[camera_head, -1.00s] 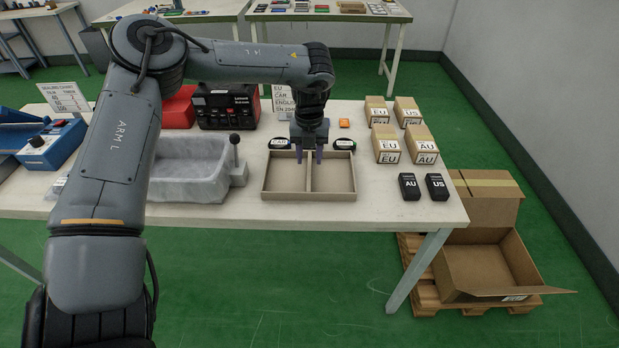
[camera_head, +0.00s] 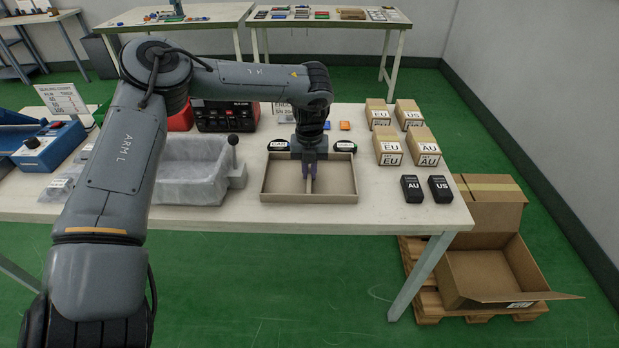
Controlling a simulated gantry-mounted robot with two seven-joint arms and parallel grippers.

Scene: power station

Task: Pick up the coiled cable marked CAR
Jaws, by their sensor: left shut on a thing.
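Two black coils with pale labels, the left one (camera_head: 278,145) and the right one (camera_head: 345,146), lie on the table behind a shallow brown tray (camera_head: 309,198). Their labels are too small to read, so I cannot tell which is marked CAR. My left gripper (camera_head: 310,176) points down into the middle of the tray, between and in front of the two coils. The wrist hides part of the tray's back wall. My right gripper is not in view.
A grey stone-like basin (camera_head: 188,190) stands left of the tray. Right of it are several labelled cartons (camera_head: 388,152) and two black boxes marked AU (camera_head: 411,189) and US (camera_head: 439,188). An open carton (camera_head: 480,275) sits on a pallet on the floor.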

